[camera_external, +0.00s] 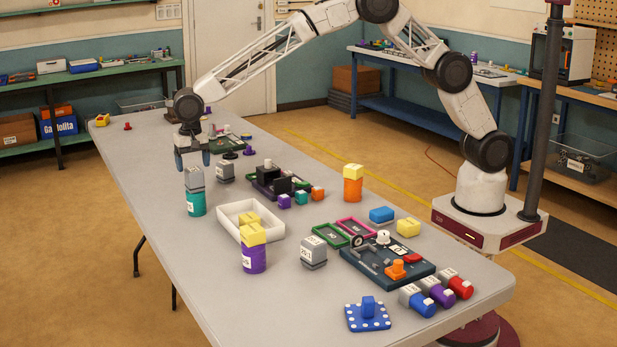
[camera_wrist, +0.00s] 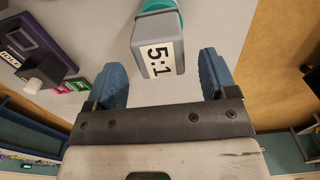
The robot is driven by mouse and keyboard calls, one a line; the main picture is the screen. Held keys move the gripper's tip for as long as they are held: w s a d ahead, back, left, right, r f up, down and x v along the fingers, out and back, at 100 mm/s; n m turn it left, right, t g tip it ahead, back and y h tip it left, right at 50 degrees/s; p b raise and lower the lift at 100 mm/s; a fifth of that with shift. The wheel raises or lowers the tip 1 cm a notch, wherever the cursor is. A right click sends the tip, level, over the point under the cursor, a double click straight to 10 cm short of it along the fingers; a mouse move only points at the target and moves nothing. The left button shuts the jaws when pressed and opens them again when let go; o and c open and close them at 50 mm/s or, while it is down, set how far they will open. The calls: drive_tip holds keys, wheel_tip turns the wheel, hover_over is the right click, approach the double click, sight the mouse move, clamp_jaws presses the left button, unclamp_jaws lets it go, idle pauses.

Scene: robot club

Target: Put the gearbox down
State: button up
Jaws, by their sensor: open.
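My gripper (camera_external: 192,160) is open just above the gearbox, pointing down. In the wrist view its blue fingers (camera_wrist: 161,78) stand on either side of the gearbox's near end, with visible gaps, so nothing is held. A second grey block (camera_external: 225,172) stands close to the right, and a third one (camera_external: 313,251) stands nearer the front.
A white tray (camera_external: 236,226) with yellow blocks lies in front. A yellow block on a purple cylinder (camera_external: 253,257) and another on an orange one (camera_external: 353,188) stand upright. Dark boards (camera_external: 390,268) hold parts at the right. The table's left strip (camera_external: 150,195) is clear.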

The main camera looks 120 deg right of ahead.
sight(195, 169)
wheel_tip(195, 169, up, 9)
idle(0.4)
drive_tip(key=shift+r, duration=0.1)
idle(0.7)
drive_tip(key=s+a+r+n, duration=0.3)
drive_tip(key=s+a+r, duration=0.35)
drive_tip(key=s, duration=0.35)
drive_tip(key=s+a+r+n+t, duration=0.1)
drive_tip(key=s+a+r+n, duration=0.2)
drive_tip(key=s+a+r, duration=0.5)
drive_tip(key=s+a+r+n, duration=0.25)
drive_tip(key=s+a, duration=0.25)
drive_tip(key=s, duration=0.8)
drive_tip(key=s+a+f+n, duration=0.2)
drive_tip(key=s+a+n, duration=0.1)
drive_tip(key=s, duration=0.9)
drive_tip(key=s+a+f+n+t, duration=0.1)
drive_tip(key=s+a+f+n, duration=0.2)
drive_tip(key=s, duration=0.9)
drive_tip(key=s+a+f+n, duration=0.2)
drive_tip(key=s+a+n, duration=0.1)
drive_tip(key=s, duration=0.9)
drive_tip(key=shift+a+f+t, duration=0.3)
drive_tip(key=shift+a, duration=0.25)
